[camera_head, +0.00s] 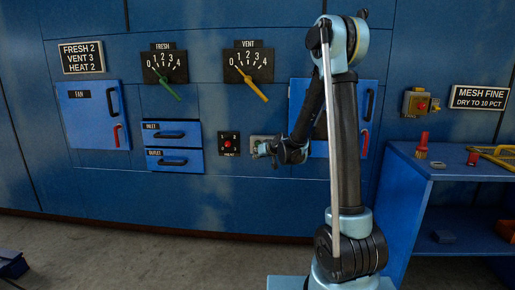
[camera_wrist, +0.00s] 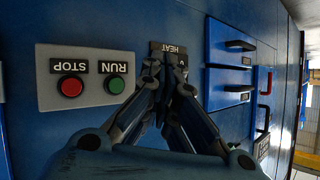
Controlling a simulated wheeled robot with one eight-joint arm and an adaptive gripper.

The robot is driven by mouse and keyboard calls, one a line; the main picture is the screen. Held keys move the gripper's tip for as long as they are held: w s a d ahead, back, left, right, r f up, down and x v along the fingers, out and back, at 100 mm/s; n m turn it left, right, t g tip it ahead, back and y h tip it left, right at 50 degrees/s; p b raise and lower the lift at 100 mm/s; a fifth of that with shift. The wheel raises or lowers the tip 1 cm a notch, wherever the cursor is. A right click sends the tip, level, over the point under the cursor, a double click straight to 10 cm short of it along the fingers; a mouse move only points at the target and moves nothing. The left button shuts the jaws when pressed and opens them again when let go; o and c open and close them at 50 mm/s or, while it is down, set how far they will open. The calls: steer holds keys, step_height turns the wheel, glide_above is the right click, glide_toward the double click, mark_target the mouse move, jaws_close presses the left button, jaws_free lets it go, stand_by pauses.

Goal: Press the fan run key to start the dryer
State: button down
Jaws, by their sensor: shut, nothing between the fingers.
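The run key is a round green button (camera_wrist: 116,85) under an upside-down RUN label in the wrist view. It sits on a light grey plate (camera_wrist: 55,95) beside a red stop button (camera_wrist: 71,86). In the head view the plate (camera_head: 257,140) is partly hidden behind my gripper (camera_head: 262,150). My gripper is shut and empty. In the wrist view its fingertips (camera_wrist: 163,62) are to the right of the green button, in front of the HEAT label (camera_wrist: 172,47). How far they are from the panel I cannot tell.
A heat selector (camera_head: 228,143) is left of the plate. Above are the FRESH dial (camera_head: 165,66) and VENT dial (camera_head: 248,65). Blue drawers (camera_head: 174,146) and a FAN door (camera_head: 92,115) are at left. A blue bench (camera_head: 450,168) with loose items stands at right.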

steer(key=w, duration=0.8)
steer(key=shift+w+d, duration=0.15)
steer(key=shift+w, duration=0.05)
steer(key=shift+w, duration=0.1)
stand_by(1.3)
steer(key=shift+w, duration=0.25)
steer(key=shift+w, duration=0.4)
stand_by(0.9)
steer(key=shift+s, duration=0.85)
steer(key=s, duration=0.5)
stand_by(0.5)
